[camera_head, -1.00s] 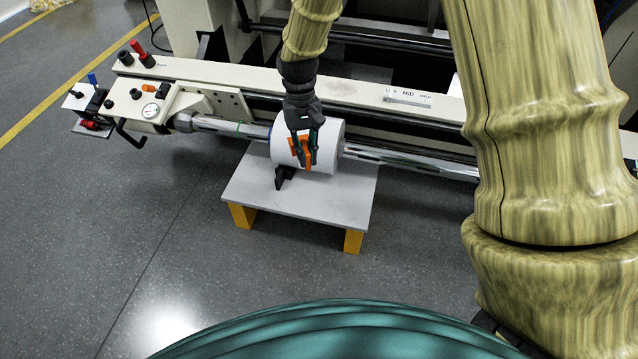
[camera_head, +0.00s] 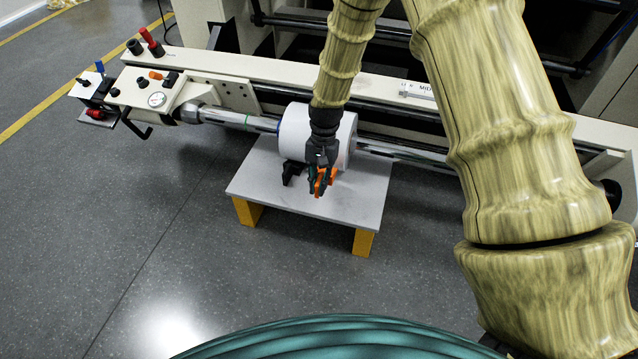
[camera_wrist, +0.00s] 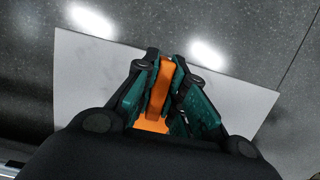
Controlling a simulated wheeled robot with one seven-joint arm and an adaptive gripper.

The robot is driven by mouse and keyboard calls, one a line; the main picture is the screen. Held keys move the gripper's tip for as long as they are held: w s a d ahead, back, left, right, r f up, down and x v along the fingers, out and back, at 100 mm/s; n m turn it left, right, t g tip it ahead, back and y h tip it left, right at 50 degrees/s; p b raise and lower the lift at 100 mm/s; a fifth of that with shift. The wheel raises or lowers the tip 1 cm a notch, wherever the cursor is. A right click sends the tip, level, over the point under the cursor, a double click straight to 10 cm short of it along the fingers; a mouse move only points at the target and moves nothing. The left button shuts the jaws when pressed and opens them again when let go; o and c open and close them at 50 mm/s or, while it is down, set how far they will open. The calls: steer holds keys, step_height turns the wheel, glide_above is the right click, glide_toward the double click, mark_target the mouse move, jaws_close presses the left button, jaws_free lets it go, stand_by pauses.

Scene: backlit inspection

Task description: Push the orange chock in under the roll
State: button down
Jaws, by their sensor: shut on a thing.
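My gripper (camera_head: 320,181) is shut on the orange chock (camera_head: 331,176), in front of the roll and over the grey board. In the wrist view the orange chock (camera_wrist: 159,92) sits between the two teal fingers. The white roll (camera_head: 294,131) is on a shiny shaft above the back part of the board; my gripper hides part of its front. I cannot tell whether the chock touches the board.
The pale board (camera_head: 265,185) stands on yellow-orange feet (camera_head: 248,211). A black chock-like piece (camera_head: 292,171) lies on it by the roll's left front. The shaft (camera_head: 235,118) runs left to a machine with knobs and a gauge (camera_head: 157,99). The board's front right is clear.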

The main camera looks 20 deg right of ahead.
steer(key=shift+s+r+p, duration=0.1)
steer(key=shift+r+p, duration=0.1)
steer(key=shift+p, duration=0.5)
steer(key=shift+w+d+f+b+x, duration=0.1)
steer(key=shift+w+d+b+x, duration=0.15)
steer(key=shift+x, duration=1.2)
steer(key=shift+w+d+f+b+x, duration=0.1)
steer(key=shift+w+d+b+x, duration=0.15)
steer(key=shift+x, duration=1.2)
steer(key=shift+w+d+f+b+x, duration=0.1)
steer(key=shift+w+b+x, duration=0.15)
steer(key=shift+x, duration=1.2)
steer(key=shift+w, duration=0.15)
steer(key=shift+w+d+p, duration=0.2)
steer(key=shift+w+d, duration=0.3)
steer(key=shift+w, duration=0.25)
steer(key=shift+w+d+p, duration=0.15)
steer(key=shift+w+d, duration=0.35)
steer(key=shift+w, duration=0.25)
steer(key=shift+w+d+p, duration=0.2)
steer(key=shift+w+d, duration=0.3)
steer(key=shift+w, duration=0.25)
steer(key=c, duration=1.4)
jaws_free()
steer(key=shift+r, duration=0.15)
steer(key=v, duration=1.1)
steer(key=shift+w+r, duration=0.15)
steer(key=shift+r, duration=0.2)
